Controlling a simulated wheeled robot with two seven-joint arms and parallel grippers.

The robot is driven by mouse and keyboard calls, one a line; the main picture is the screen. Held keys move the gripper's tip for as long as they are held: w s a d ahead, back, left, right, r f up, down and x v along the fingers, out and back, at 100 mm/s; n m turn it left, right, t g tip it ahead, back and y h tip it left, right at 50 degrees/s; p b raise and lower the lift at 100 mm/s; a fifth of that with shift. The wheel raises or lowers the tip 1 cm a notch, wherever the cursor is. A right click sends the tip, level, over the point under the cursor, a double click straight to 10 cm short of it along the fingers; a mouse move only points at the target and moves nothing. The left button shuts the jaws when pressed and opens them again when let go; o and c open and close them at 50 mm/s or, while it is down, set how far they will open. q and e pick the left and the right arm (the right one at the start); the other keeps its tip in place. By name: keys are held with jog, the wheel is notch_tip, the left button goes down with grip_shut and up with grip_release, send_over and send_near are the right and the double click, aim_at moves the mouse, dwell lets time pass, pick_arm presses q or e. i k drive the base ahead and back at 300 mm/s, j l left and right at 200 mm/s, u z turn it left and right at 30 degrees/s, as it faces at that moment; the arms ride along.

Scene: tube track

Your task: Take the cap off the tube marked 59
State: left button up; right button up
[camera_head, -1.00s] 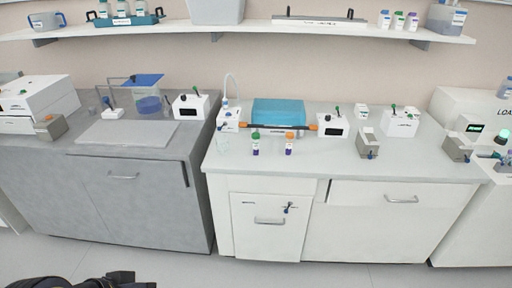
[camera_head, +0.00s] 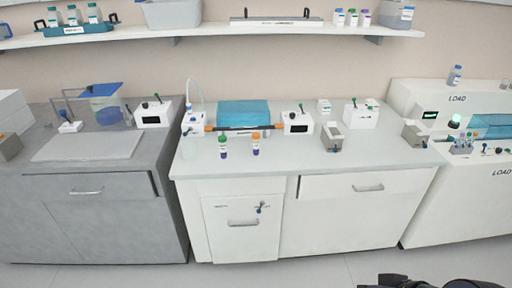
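The label marks are too small to read, so I cannot tell which tube is 59. My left gripper is out of view.
A blue box (camera_head: 243,113) and small white devices (camera_head: 297,123) line the back of the white counter (camera_head: 300,159). Grey holders (camera_head: 333,137) stand to the right. A shelf (camera_head: 210,31) above carries bottles and a bin. The counter's front strip and floor are clear.

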aim_at(223, 149)
jog(key=z, duration=0.2)
jog(key=i+j+z, duration=0.15)
jog(key=j+z, duration=0.15)
jog(key=i+j+z, duration=0.15)
jog(key=j+z, duration=0.15)
jog(key=j, duration=0.2)
jog(key=i+j+z, duration=0.1)
jog(key=j+z, duration=0.2)
jog(key=i+j, duration=0.1)
jog(key=j, duration=1.15)
jog(key=i+j+z, duration=0.1)
jog(key=j, duration=0.5)
